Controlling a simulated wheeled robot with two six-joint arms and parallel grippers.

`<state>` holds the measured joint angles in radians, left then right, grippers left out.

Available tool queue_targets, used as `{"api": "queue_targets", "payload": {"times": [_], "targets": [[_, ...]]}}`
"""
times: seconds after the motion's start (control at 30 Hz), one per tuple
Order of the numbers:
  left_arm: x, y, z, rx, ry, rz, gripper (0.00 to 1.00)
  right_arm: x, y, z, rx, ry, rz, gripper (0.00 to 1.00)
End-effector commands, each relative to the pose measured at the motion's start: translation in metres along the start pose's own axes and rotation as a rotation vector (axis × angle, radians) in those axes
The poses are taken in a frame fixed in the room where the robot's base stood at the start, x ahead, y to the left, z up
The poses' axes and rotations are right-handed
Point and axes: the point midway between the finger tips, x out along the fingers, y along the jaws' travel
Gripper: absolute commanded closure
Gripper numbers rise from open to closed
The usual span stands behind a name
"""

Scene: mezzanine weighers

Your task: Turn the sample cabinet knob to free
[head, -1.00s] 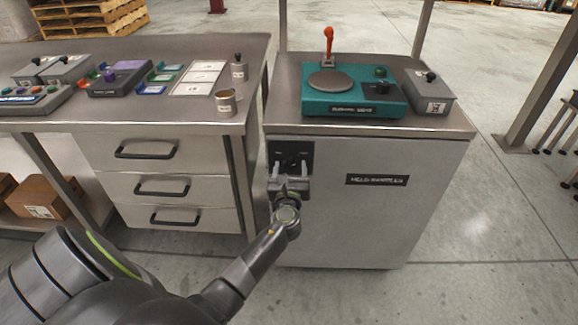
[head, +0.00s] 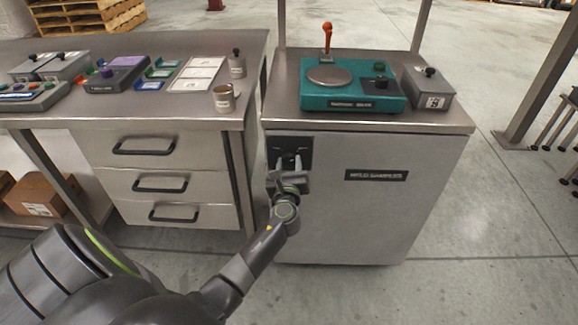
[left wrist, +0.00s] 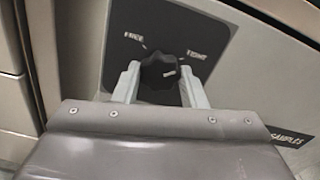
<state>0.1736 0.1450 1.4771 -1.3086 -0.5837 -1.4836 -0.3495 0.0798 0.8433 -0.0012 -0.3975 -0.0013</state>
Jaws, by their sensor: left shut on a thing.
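The sample cabinet (head: 350,220) is a grey cabinet with a dark label on its front. At its upper left is a black panel (head: 302,143), also in the left wrist view (left wrist: 150,25), lettered FREE on the left and TIGHT on the right. The dark knob (left wrist: 158,70) sits on this panel, and its pale mark points right, towards the TIGHT side. My left gripper (head: 288,160) is shut on the knob, one pale finger on each side. The gripper hides the knob in the head view. My right gripper is not in view.
A teal weigher (head: 352,103) with a red-orange lever and a grey box (head: 428,90) stand on the cabinet top. To the left is a bench with drawers (head: 165,185), bearing a mug (head: 223,99) and several small boxes. Floor in front is open.

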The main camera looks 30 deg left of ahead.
Motion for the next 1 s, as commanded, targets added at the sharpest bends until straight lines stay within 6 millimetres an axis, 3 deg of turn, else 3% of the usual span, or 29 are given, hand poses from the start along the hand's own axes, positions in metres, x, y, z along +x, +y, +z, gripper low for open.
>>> {"api": "queue_targets", "payload": {"times": [0.37, 0.43, 1.0], "targets": [[0.000, 0.001, -0.002, -0.340, -0.003, 0.000, 0.85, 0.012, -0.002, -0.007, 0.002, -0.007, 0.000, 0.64], [0.000, 0.001, -0.002, -0.407, -0.002, -0.001, 0.85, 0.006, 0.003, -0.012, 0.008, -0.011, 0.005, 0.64], [0.000, 0.001, -0.002, -0.949, -0.002, -0.002, 0.85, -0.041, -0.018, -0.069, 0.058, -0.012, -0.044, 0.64]]}}
